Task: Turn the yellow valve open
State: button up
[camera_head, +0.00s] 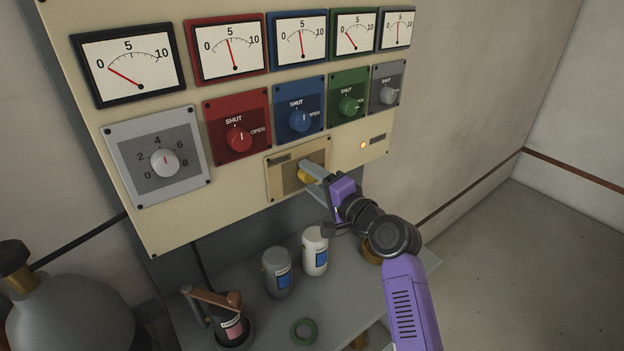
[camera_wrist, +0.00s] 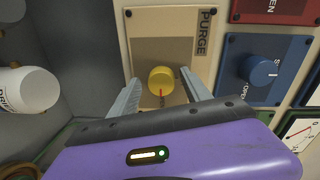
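The yellow valve is a round yellow knob (camera_wrist: 161,79) with a red pointer mark, on a tan plate (camera_wrist: 150,52) labelled PURGE in the wrist view. In the head view the yellow knob (camera_head: 304,176) shows low on the cream panel, partly hidden by my gripper (camera_head: 313,178). In the wrist view my gripper (camera_wrist: 160,82) is open, with one grey finger on each side of the knob. A gap shows between each finger and the knob. How far the fingertips reach along the knob's depth I cannot tell.
Above the plate are red (camera_head: 238,138), blue (camera_head: 299,120) and green (camera_head: 349,105) valve knobs, with gauges over them. A grey dial (camera_head: 164,162) is at left. Below, a shelf holds a grey bottle (camera_head: 277,275), a white bottle (camera_head: 315,254) and a green ring (camera_head: 303,332).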

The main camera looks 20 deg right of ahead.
dwell(0.3)
jog(key=b+v, duration=0.1)
jog(key=v, duration=0.6)
jog(key=shift+s+b, duration=0.35)
jog(key=shift+s, duration=0.05)
jog(key=shift+d+r, duration=0.1)
